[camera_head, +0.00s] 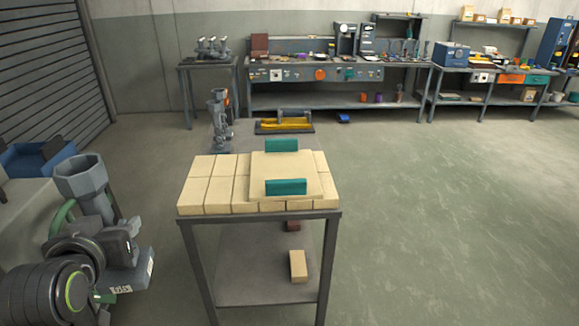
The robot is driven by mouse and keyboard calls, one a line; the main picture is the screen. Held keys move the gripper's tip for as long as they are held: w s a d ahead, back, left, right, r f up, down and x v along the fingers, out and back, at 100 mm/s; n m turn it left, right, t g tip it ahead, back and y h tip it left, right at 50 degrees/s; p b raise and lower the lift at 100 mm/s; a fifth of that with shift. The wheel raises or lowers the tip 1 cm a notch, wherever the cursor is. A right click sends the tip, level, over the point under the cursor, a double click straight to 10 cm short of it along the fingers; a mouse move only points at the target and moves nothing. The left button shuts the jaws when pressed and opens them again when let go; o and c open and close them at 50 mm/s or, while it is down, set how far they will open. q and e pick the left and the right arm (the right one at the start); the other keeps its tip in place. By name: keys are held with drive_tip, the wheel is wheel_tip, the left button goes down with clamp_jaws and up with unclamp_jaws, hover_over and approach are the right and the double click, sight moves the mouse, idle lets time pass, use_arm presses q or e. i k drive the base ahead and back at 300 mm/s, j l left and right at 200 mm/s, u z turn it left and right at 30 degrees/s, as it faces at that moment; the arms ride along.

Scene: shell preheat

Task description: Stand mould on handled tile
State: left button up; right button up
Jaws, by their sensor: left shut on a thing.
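The grey mould (82,178) has a wide, faceted, open cup at its top. It is at the lower left, roughly upright, left of the brick-topped table. My left gripper (112,238) is shut on it low down; my arm hides part of the mould and most of the fingers. The handled tile (283,162) is a flat cream slab with a teal handle at its far edge and another at its near edge. It lies on the cream bricks, bare between its handles. The mould is apart from the tile. My right gripper is not in view.
Cream bricks (196,184) top a dark metal table (189,229); a loose brick (298,266) is on its lower shelf. Behind stand a grey metal piece (220,118) and a yellow-and-grey tray (283,125). Workbenches line the back wall. The floor at right is clear.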

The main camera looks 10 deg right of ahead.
sight(284, 170)
drive_tip(key=i+l+z, duration=0.1)
drive_tip(key=i+z, duration=0.15)
drive_tip(key=z, duration=0.2)
drive_tip(key=i+z, duration=0.4)
drive_tip(key=i+j+z, duration=0.1)
drive_tip(key=z, duration=0.35)
drive_tip(key=i+j, duration=0.3)
drive_tip(key=i, duration=0.15)
